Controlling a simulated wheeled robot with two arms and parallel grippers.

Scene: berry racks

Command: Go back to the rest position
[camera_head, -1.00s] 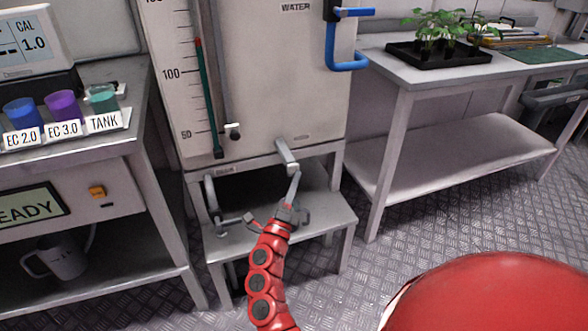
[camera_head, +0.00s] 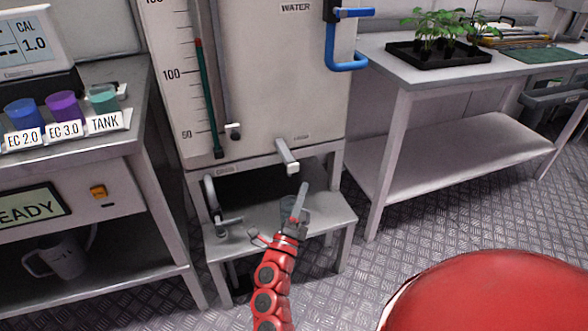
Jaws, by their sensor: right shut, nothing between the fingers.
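My right gripper (camera_head: 301,203) is at the end of the red arm that rises from the bottom centre. It is shut and empty. Its tip points up, below and a little right of the grey lever (camera_head: 288,157) on the front of the white water tank (camera_head: 275,100), with a gap between them in the picture. Behind the gripper is the low grey step stand (camera_head: 325,213); the gripper hides part of its top. My left gripper is not in view.
A grey drain tap (camera_head: 212,200) stands left of the gripper. The left bench holds blue, purple and teal cups (camera_head: 103,98); a jug (camera_head: 66,256) sits below. A right-hand table (camera_head: 400,72) bears a plant tray (camera_head: 440,55). Floor between stand and table is clear.

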